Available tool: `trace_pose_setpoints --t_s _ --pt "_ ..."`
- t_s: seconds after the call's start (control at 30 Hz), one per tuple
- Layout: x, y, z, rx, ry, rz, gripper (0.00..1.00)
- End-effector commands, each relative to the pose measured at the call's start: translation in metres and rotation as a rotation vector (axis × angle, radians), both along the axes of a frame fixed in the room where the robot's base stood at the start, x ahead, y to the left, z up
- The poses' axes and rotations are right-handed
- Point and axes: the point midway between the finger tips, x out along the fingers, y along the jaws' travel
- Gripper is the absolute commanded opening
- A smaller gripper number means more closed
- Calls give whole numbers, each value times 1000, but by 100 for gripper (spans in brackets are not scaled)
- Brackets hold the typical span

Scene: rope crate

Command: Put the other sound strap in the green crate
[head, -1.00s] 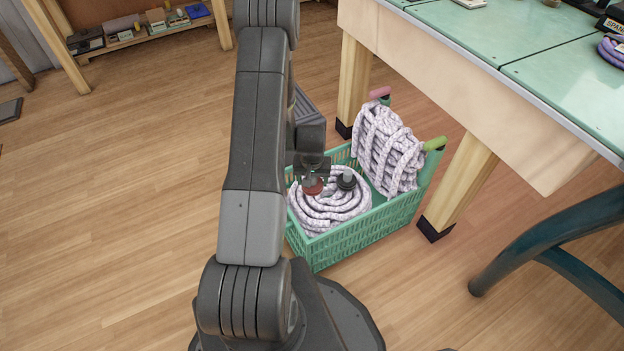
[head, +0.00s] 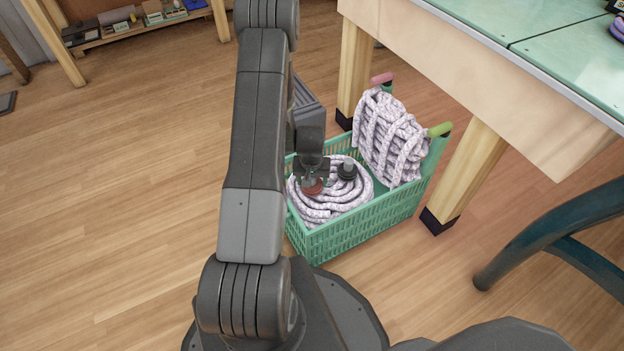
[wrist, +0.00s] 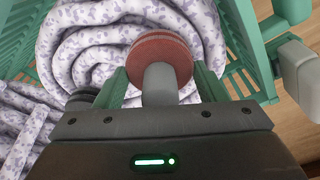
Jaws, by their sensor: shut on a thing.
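The green crate (head: 340,240) stands on the floor, open at the top. My gripper (head: 312,178) is over its left part, fingers pointing down. It is shut on the grey stem of a red-brown disc-shaped strap roll (head: 313,188), also seen in the wrist view (wrist: 160,58) between the fingers (wrist: 161,84). The red roll is over or on a coiled white-and-lilac rope (head: 345,208); I cannot tell whether it touches. A similar black roll with a grey stem (head: 347,172) sits on the same coil, to the right, partly hidden in the wrist view (wrist: 82,98).
A second white-and-lilac rope bundle (head: 390,135) leans upright at the crate's right end, between a pink and a green handle end (head: 440,129). A green-topped table (head: 480,20) and its wooden legs (head: 465,180) are close behind and right. A blue curved leg (head: 540,235) is at right. Floor at left is clear.

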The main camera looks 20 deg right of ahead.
Motion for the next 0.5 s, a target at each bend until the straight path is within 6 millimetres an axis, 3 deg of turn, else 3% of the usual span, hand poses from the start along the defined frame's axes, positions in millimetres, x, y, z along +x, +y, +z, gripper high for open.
trace_pose_setpoints --t_s 0.5 --pt "0 0 -6 0 0 0 32"
